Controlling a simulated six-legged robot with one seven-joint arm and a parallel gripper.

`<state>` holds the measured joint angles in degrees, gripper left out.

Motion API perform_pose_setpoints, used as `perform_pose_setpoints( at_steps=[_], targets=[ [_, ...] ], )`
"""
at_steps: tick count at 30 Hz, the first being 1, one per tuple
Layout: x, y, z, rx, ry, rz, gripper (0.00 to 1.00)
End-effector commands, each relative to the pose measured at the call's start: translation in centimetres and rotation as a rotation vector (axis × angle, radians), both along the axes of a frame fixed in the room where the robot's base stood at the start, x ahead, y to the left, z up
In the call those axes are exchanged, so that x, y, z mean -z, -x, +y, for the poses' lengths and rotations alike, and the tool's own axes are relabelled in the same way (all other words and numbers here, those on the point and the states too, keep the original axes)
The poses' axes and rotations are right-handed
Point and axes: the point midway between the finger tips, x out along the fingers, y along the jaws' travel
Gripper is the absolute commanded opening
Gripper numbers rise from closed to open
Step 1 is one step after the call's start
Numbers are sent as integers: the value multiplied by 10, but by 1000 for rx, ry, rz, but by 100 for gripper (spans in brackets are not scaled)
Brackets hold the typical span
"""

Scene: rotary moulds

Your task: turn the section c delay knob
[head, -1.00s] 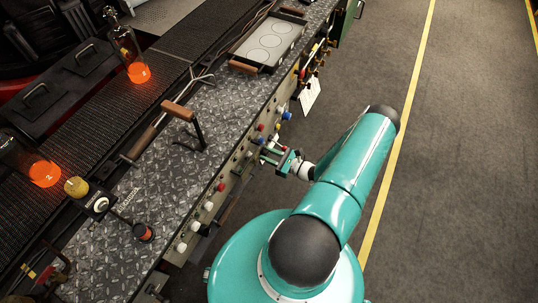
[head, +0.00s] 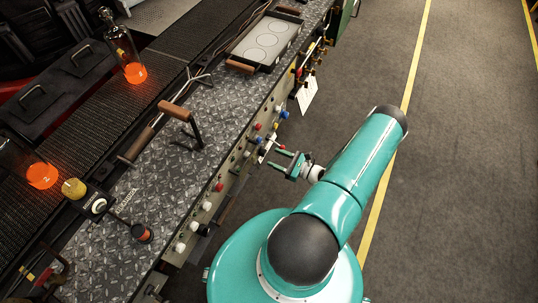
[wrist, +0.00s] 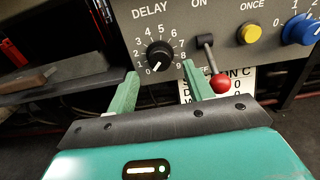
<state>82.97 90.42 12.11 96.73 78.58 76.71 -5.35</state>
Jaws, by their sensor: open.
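The black delay knob (wrist: 159,55) shows in the wrist view on a grey panel, under the word DELAY. A dial of numbers rings it, and its white pointer mark faces down, near the 0. My gripper (wrist: 160,71) is open, its two green fingers on the left and right, below and in front of the knob with nothing between them. In the head view my gripper (head: 278,161) is just off the panel's face, apart from it. The knob is too small to pick out there.
Right of the knob are a lever with a red ball (wrist: 221,84), a yellow button (wrist: 249,33) and a blue knob (wrist: 300,30). A section C label (wrist: 237,78) is partly behind the lever. Open floor (head: 460,180) lies right of the bench.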

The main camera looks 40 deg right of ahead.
Motion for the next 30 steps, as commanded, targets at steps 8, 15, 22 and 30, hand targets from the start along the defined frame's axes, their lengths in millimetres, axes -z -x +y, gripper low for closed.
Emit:
perform_pose_setpoints(
  at_steps=[8,15,22,30],
  targets=[
    [0,58,-21,3,2,2,52],
    [0,83,-30,0,1,1,52],
    [0,85,-30,0,1,0,52],
    [0,85,-30,0,1,0,52]
  ],
)
